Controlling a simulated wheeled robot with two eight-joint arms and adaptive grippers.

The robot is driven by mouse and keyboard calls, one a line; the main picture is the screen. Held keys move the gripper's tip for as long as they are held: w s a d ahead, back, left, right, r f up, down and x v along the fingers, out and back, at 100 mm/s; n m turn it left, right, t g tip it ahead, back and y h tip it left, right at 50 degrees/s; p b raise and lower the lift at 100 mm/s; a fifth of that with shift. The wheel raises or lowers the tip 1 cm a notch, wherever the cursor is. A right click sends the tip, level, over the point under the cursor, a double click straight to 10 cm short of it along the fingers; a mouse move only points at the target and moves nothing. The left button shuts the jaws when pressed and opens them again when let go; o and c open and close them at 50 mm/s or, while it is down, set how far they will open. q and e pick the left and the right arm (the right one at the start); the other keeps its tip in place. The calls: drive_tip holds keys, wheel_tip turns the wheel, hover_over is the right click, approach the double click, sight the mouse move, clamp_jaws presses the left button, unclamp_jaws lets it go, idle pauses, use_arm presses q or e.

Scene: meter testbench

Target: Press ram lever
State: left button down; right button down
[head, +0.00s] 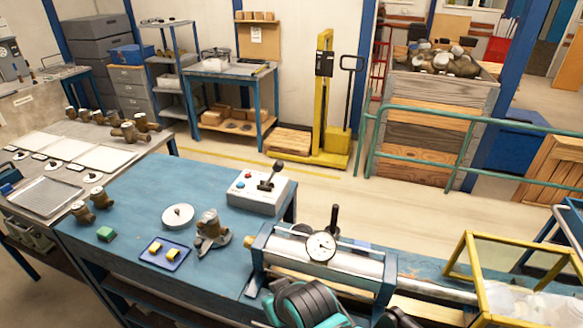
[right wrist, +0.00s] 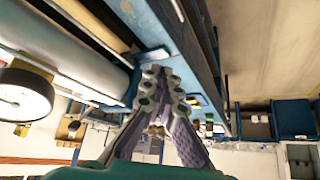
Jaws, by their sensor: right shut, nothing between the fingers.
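A light grey control box (head: 262,190) with red and teal buttons stands on the blue bench. A black-knobbed lever (head: 270,178) rises tilted from its top. Another upright black handle (head: 334,218) stands behind the dial gauge on the silver cylinder; which of the two is the ram lever is not labelled legibly. In the right wrist view my right gripper (right wrist: 163,82) is shut and empty, with the cylinder (right wrist: 85,55) and gauge (right wrist: 24,94) to its left. My black and teal right arm shows at the bottom of the head view, apart from the control box. My left gripper is out of view.
The blue bench (head: 140,195) holds a brass meter (head: 210,226), a white disc (head: 178,216), a blue tray (head: 166,253) and a green block (head: 106,234). The cylinder rig (head: 325,262) lies between my right arm and the control box. A yellow-framed guard (head: 462,248) stands at right.

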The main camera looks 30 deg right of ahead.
drive_tip(key=shift+s+d, duration=0.1)
drive_tip(key=shift+s, duration=0.05)
drive_tip(key=w+d+r+m+y, duration=0.1)
drive_tip(key=w+d+r+m, duration=0.1)
drive_tip(key=w+m, duration=0.3)
drive_tip(key=w+d+r+m+y, duration=0.1)
drive_tip(key=w+d+r+m, duration=0.2)
drive_tip(key=w+d+m, duration=0.2)
drive_tip(key=w+d+r+m+y+p, duration=0.1)
drive_tip(key=w+d+r+m, duration=0.2)
drive_tip(key=w+m, duration=0.3)
drive_tip(key=shift+w+d+r+m+y, duration=0.2)
drive_tip(key=shift+w+d, duration=0.1)
drive_tip(key=shift+w, duration=0.3)
drive_tip(key=shift+w+d+r+m+y, duration=0.1)
drive_tip(key=shift+w+d+m, duration=0.15)
drive_tip(key=shift+w, duration=0.35)
drive_tip(key=w+d+m+t+y, duration=0.1)
drive_tip(key=w+d+m, duration=0.1)
drive_tip(key=d+m, duration=0.2)
drive_tip(key=w+d+m+t+y, duration=0.1)
drive_tip(key=w+d+m, duration=0.2)
drive_tip(key=d, duration=0.8)
drive_tip(key=w+d+m+t+y, duration=0.1)
drive_tip(key=w+d+m, duration=0.2)
drive_tip(key=d+m, duration=0.3)
drive_tip(key=shift+w+d+f, duration=0.15)
drive_tip(key=shift+d+f, duration=0.15)
drive_tip(key=shift+d, duration=0.75)
drive_tip(key=shift+a+f, duration=0.1)
